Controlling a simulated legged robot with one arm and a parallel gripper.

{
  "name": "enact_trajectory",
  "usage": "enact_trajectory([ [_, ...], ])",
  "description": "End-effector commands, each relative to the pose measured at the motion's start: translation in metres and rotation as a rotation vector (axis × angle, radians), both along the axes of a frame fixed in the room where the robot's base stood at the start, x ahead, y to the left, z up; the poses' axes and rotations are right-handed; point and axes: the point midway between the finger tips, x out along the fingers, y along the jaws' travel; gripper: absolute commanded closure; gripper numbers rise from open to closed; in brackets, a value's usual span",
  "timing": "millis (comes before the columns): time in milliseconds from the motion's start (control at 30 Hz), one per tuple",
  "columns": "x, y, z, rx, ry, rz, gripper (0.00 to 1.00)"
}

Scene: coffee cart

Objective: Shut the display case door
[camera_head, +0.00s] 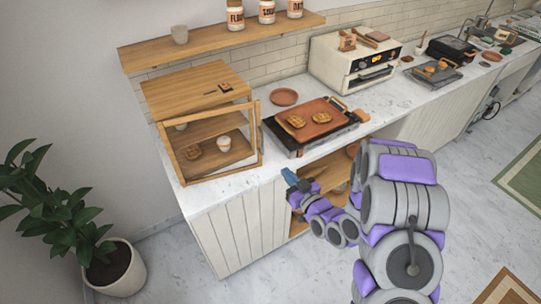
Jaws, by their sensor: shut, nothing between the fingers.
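The wooden display case (188,84) stands on the left end of the white counter. Its wood-framed clear door (222,171) is at the front, with pastries and a small cup visible behind it. The door's right edge sits out past the case's right side, so it looks slightly ajar; the exact gap is hard to tell. My gripper (289,178) is shut and empty, in front of the counter, below and to the right of the door and apart from it. My arm comes in from the lower right.
A griddle (293,144) with a brown tray (322,130) of pastries is right of the case. A toaster oven (352,62) stands behind. A wall shelf (209,44) holds jars above. A potted plant (112,268) is on the floor at left. Open shelving lies below the counter near my gripper.

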Motion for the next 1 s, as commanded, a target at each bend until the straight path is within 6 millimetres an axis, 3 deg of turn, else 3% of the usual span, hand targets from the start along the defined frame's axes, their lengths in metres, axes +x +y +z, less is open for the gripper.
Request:
enact_trajectory([
  [400,0.02,0.015,-0.008,-0.006,0.008,0.006,1.0],
  [1000,0.049,0.035,-0.004,-0.004,-0.001,0.003,1.0],
])
